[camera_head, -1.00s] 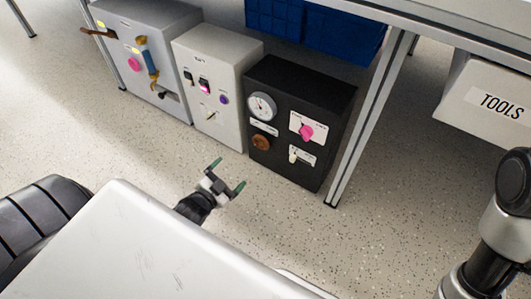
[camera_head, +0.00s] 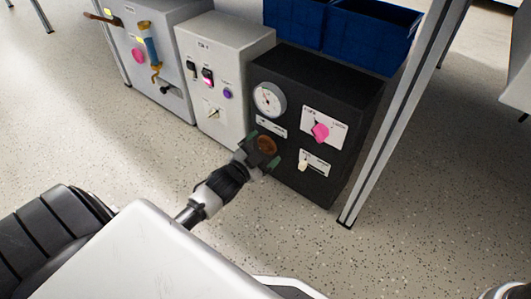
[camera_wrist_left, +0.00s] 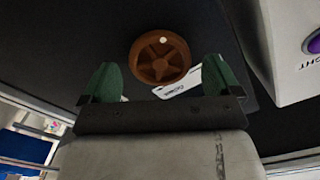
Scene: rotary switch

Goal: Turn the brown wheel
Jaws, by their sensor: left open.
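The brown wheel (camera_head: 266,146) is on the front of the black box (camera_head: 315,80), low on its left side, below a round gauge. In the left wrist view the wheel (camera_wrist_left: 160,57) shows spokes and a pale dot on its rim. My left gripper (camera_head: 262,150) is in front of the wheel, its green fingertips spread to either side of it. In the left wrist view the open fingers (camera_wrist_left: 158,80) have nothing between them, and the wheel appears just beyond the gap. I cannot tell if either finger touches it. My right gripper is not in view.
The black box also carries a gauge (camera_head: 269,99), a pink knob (camera_head: 320,132) and a white switch (camera_head: 303,165). A white box (camera_head: 222,70) stands close on the left. A table leg (camera_head: 400,120) stands on the right. Speckled floor is clear in front.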

